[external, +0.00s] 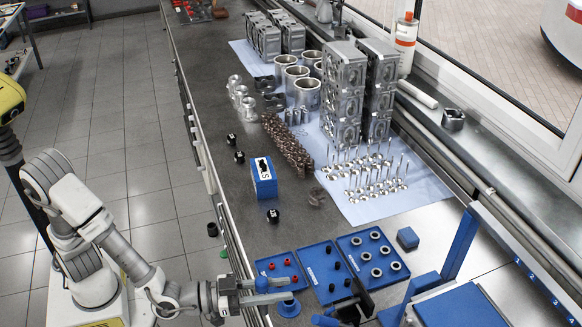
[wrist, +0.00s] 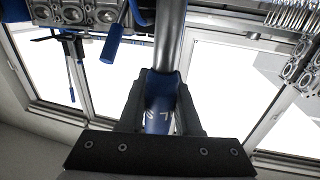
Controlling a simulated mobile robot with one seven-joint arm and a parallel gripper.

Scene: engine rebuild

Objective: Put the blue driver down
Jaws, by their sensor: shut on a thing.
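My gripper (external: 268,291) is at the near left of the workbench, beside the blue trays, with its fingers reaching in over the bench edge. In the wrist view the blue driver (wrist: 159,118) is between my two fingers (wrist: 160,105). It has a blue handle with pale letters and a thick silver shaft that runs up out of the frame. My fingers press on both sides of the handle. In the external view only a bit of blue shows between the fingers (external: 262,285). I cannot tell whether the driver touches the bench.
Blue trays hold red parts (external: 268,268), black parts (external: 330,288) and rings (external: 372,247). A round blue piece (external: 289,306) is close to my fingers. A blue box (external: 264,180), a blue block (external: 408,238) and a blue stand (external: 462,300) are nearby. Engine parts (external: 345,95) fill the bench farther back.

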